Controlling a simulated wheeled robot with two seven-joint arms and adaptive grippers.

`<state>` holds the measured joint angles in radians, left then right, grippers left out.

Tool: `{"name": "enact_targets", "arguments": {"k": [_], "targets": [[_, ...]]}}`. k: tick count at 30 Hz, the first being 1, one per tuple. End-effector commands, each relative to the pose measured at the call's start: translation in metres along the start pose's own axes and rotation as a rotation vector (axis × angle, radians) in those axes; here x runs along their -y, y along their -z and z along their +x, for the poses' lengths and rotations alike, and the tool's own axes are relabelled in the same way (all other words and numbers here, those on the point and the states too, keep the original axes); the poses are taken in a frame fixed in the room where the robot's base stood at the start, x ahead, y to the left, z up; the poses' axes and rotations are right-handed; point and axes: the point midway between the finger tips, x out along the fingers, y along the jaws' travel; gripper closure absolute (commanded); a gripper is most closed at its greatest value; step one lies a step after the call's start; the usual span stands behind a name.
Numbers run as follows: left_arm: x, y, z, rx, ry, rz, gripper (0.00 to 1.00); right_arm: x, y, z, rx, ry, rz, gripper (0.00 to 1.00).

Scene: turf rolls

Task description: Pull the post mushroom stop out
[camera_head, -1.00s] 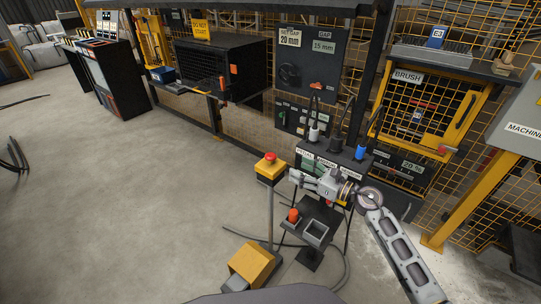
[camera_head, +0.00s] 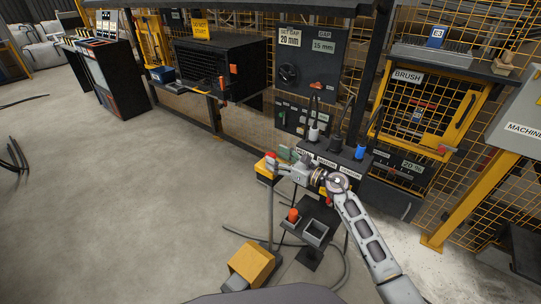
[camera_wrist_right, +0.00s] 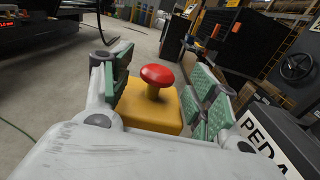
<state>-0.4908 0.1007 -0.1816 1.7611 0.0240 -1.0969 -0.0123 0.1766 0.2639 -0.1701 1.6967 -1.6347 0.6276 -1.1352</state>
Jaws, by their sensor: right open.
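The post mushroom stop is a red mushroom button (camera_head: 270,155) on a yellow box (camera_head: 266,168) atop a thin grey post (camera_head: 270,215). In the right wrist view the red cap (camera_wrist_right: 157,75) stands on its short stem above the yellow box (camera_wrist_right: 150,107). My right gripper (camera_head: 280,160) is at the box. In the wrist view its green-padded fingers (camera_wrist_right: 160,92) are open, one on each side of the button, with gaps showing between the pads and the cap. The right finger partly hides the button in the head view. My left gripper is not in view.
A black pedestal with a grey square tray (camera_head: 316,232) and an orange-red button (camera_head: 293,214) stands below my right arm. A yellow pedal housing (camera_head: 253,262) is on the floor. The dark labelled console (camera_head: 335,160) is close behind. Open floor lies left.

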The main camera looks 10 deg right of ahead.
Motion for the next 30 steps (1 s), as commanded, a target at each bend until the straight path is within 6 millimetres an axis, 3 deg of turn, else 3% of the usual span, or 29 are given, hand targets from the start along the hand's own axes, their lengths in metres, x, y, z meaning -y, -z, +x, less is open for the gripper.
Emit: {"name": "enact_targets", "arguments": {"k": [9,23,30], "targets": [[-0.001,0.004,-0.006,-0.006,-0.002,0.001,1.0,0.0,0.0,0.029,0.001,-0.001,0.001,0.4],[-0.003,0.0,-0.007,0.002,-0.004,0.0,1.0,-0.001,0.0,0.035,0.0,-0.001,0.0,0.4],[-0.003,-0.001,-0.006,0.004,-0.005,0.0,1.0,-0.001,0.0,0.034,0.0,-0.001,0.0,0.71]]}}
